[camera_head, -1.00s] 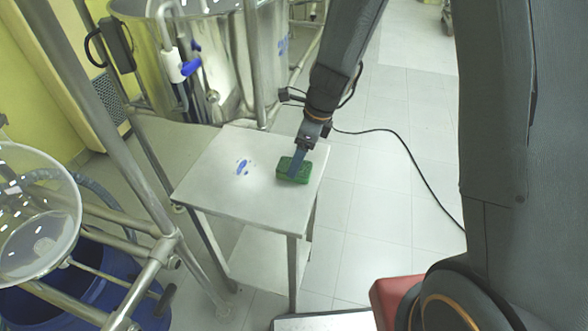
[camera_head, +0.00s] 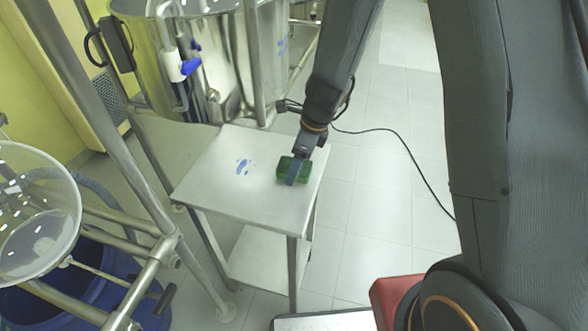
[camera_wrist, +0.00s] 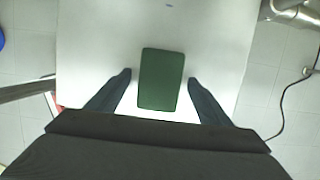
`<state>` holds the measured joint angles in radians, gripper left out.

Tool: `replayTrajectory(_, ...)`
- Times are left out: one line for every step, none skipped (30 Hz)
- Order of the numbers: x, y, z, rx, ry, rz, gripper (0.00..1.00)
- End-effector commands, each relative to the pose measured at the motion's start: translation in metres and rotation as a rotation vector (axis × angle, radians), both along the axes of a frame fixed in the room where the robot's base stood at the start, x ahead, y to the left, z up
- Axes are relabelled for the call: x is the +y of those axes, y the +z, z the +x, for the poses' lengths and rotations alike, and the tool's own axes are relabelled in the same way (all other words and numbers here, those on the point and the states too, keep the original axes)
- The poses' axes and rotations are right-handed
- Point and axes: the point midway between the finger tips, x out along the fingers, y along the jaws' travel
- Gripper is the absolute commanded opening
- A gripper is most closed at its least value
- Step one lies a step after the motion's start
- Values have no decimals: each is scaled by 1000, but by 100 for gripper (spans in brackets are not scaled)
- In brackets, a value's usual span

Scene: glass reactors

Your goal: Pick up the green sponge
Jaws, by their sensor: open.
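The green sponge (camera_head: 284,170) lies flat near the right edge of a small metal table (camera_head: 215,190). In the wrist view the sponge (camera_wrist: 161,79) is upright in the picture, with its lower part between the two fingers. My gripper (camera_head: 291,181) is at the sponge and points down, covering part of it in the head view. In the wrist view my gripper (camera_wrist: 160,82) is open, one finger on each side of the sponge, with a gap showing on both sides.
Blue marks (camera_head: 243,166) are on the tabletop left of the sponge. A steel vessel (camera_head: 225,60) stands behind the table. A metal frame (camera_head: 150,190) and a blue drum (camera_head: 80,285) are at the left. A black cable (camera_head: 405,155) runs over the floor at the right.

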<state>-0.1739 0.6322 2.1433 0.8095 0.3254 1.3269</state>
Motion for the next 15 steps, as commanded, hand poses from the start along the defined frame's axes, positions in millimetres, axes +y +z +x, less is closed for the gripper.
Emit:
replayTrajectory(0,-1,0,0,0,0,73)
replayTrajectory(0,-1,0,0,0,0,73)
replayTrajectory(0,-1,0,0,0,0,73)
replayTrajectory(0,-1,0,0,0,0,73)
replayTrajectory(0,-1,0,0,0,0,73)
replayTrajectory(0,-1,0,0,0,0,73)
replayTrajectory(0,-1,0,0,0,0,73)
replayTrajectory(0,-1,0,0,0,0,73)
replayTrajectory(0,-1,0,0,0,0,73)
replayTrajectory(0,-1,0,0,0,0,69)
replayTrajectory(0,-1,0,0,0,0,64)
replayTrajectory(0,-1,0,0,0,0,57)
replayTrajectory(0,-1,0,0,0,0,52)
replayTrajectory(0,-1,0,0,0,0,47)
replayTrajectory(0,-1,0,0,0,0,41)
